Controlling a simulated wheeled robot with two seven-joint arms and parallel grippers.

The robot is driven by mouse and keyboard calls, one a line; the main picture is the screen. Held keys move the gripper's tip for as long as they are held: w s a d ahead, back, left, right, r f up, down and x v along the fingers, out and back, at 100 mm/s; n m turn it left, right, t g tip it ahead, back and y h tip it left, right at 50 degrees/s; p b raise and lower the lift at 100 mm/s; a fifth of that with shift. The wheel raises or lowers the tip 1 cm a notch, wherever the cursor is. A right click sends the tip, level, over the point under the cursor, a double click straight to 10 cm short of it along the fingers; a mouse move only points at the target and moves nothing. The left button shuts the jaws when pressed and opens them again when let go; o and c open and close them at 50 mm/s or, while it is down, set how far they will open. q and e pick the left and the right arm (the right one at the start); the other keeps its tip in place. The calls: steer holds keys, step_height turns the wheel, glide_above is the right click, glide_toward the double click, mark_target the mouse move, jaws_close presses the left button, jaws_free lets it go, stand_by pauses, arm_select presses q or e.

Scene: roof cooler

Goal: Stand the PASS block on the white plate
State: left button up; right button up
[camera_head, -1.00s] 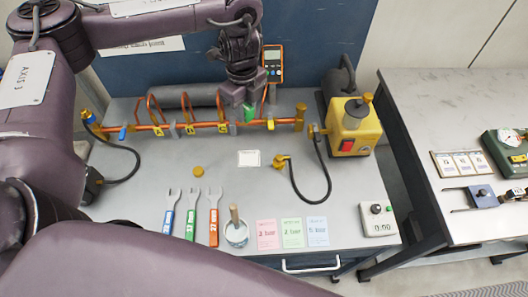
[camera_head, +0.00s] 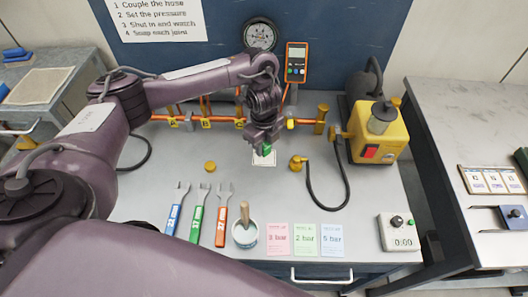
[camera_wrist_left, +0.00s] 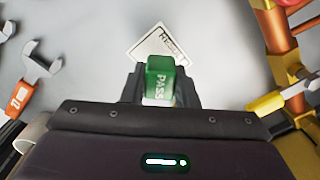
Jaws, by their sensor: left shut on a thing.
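The green PASS block (camera_wrist_left: 160,80) is between the fingers of my left gripper (camera_wrist_left: 160,92), which is shut on it. In the head view the block (camera_head: 266,149) shows as a small green patch below my left gripper (camera_head: 264,143). The white plate (camera_wrist_left: 158,46) lies flat on the bench, partly hidden behind the block and fingers in the wrist view. In the head view the plate (camera_head: 262,161) shows just below the block, partly covered. I cannot tell whether the block touches the plate. My right gripper is not in view.
The copper pipe run (camera_head: 306,122) stands behind the plate. A brass hose fitting (camera_head: 297,162) lies to its right, with the yellow pump (camera_head: 378,138) beyond. Spanners (camera_head: 197,212), a pot with a brush (camera_head: 245,234) and pressure cards (camera_head: 305,240) lie in front.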

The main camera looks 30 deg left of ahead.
mark_target(264, 144)
arm_select(q)
step_height(264, 144, down, 2)
steer(key=shift+f, duration=0.25)
steer(key=shift+w, duration=0.1)
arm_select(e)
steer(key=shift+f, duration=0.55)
arm_select(q)
steer(key=shift+b, duration=0.3)
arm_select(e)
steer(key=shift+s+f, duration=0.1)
arm_select(q)
steer(key=shift+f, duration=0.2)
steer(key=o, duration=1)
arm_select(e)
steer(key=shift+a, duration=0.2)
arm_select(q)
steer(key=shift+r, duration=0.1)
step_height(264, 144, up, 12)
steer(key=p, duration=0.4)
steer(key=shift+r, duration=0.15)
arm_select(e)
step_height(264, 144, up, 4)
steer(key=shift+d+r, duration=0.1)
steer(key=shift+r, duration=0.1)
